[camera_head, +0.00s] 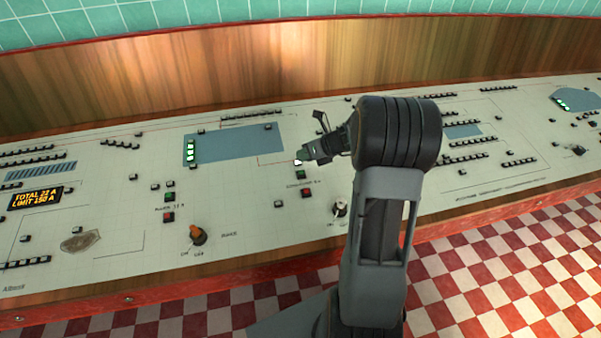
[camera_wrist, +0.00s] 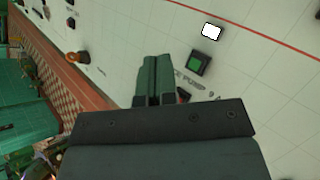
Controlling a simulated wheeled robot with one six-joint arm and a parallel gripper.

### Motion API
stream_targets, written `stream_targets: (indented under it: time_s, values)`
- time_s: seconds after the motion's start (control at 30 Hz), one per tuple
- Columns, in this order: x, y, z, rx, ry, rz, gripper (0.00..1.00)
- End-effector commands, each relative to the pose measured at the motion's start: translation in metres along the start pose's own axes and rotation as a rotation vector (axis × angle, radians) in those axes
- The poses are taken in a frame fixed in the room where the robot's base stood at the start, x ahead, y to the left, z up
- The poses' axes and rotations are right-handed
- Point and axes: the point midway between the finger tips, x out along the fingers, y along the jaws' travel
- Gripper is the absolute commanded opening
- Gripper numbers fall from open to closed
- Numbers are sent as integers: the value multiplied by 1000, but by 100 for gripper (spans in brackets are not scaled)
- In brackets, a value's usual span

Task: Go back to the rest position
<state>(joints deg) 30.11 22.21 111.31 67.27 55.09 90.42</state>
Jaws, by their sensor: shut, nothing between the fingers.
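My gripper (camera_head: 302,155) is over the control panel (camera_head: 240,220), left of my dark arm joint, and its fingers are small in the head view. In the wrist view my gripper (camera_wrist: 153,62) shows two grey-green fingers side by side, shut, with nothing between them. They point over the pale panel surface, beside a green push button (camera_wrist: 198,63). A lit white button (camera_wrist: 211,31) is farther up. I cannot tell how far the fingertips are above the panel.
A green button (camera_head: 300,174), a red button (camera_head: 307,193) and a pale knob (camera_head: 340,208) are close by. An orange knob (camera_head: 197,236) is at left. A wooden backboard (camera_head: 200,70) rises behind. Checkered floor (camera_head: 510,270) lies in front.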

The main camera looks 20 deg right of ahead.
Motion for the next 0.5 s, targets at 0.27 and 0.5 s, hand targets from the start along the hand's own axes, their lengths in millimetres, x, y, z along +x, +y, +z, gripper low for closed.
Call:
stream_targets:
  time_s: [0.27,0.5]
  values:
    - [0,0,0,0,0,0,0]
    - [0,0,-1,-129,8,-2,0]
